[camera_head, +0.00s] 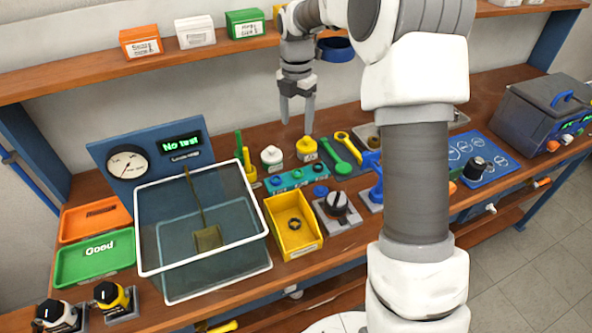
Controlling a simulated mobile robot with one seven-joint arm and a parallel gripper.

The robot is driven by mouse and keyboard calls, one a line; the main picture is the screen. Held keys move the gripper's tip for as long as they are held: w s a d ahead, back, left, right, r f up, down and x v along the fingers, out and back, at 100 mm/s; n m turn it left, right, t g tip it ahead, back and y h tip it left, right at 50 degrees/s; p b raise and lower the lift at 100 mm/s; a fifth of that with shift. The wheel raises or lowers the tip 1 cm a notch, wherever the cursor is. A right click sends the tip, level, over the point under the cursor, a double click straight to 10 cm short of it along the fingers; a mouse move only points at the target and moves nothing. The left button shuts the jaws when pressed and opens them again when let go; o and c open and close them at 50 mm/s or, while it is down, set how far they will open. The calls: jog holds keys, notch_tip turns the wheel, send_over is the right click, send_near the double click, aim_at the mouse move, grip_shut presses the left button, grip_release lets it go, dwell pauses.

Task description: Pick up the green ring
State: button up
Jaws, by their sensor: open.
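My gripper (297,118) hangs with its fingers pointing down, apart and empty, above the back of the bench, behind the white-capped and yellow-capped bottles. A small teal rack (299,178) lies in front of these bottles and holds a row of small round parts. One of them may be the green ring, but they are too small and dark for me to tell their colours surely. A dark ring-shaped part (295,224) lies in the yellow bin (309,243). My gripper touches none of these.
A clear water tank (150,272) with a gauge panel (179,145) stands left. Green (95,258) and orange trays (95,219) lie beside it. Green (341,155) and yellow wrenches (350,143) lie right of the bottles. A shelf crosses above. My arm hides part of the bench.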

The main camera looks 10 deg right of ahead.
send_over(298, 173)
jog(key=f, duration=1.1)
jog(key=shift+a+f, duration=0.25)
jog(key=shift+f, duration=0.05)
jog(key=shift+d+f+p, duration=0.2)
jog(key=shift+f+p, duration=0.1)
jog(key=shift+f, duration=2.4)
grip_shut()
